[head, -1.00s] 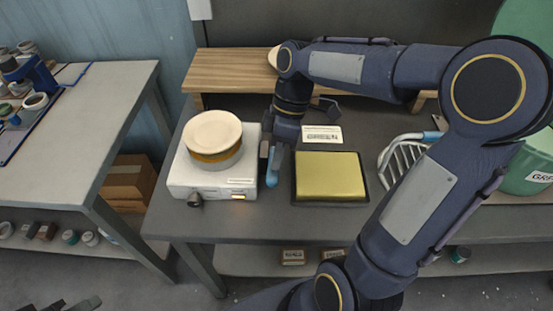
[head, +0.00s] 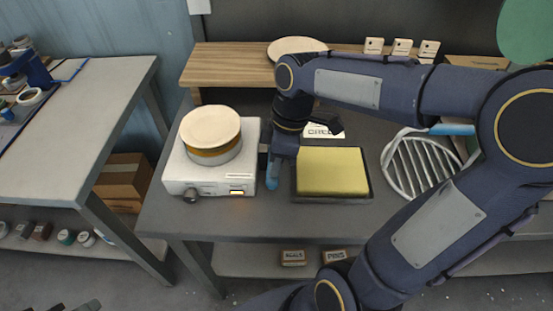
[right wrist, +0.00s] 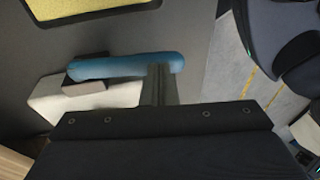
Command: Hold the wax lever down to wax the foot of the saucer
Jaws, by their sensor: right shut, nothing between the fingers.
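The white waxing machine (head: 213,179) stands on the grey bench, a round pot with an amber band on top. A cream saucer (head: 210,127) lies flat on this pot; its underside is hidden. The blue wax lever (head: 272,174) is at the machine's right side; it also shows in the right wrist view (right wrist: 110,66). My right gripper (right wrist: 160,82) is shut and empty, its fingertips at the lever's bar; I cannot tell whether they touch it. Dark tips of what seems my left gripper (head: 78,307) barely show at the bottom left edge.
A yellow sponge in a dark tray (head: 332,173) lies right of the lever, with a wire rack (head: 415,165) beyond. A wooden shelf (head: 228,65) at the back bears a pale disc (head: 295,47) and small blocks. A side table (head: 85,120) stands left, across a gap.

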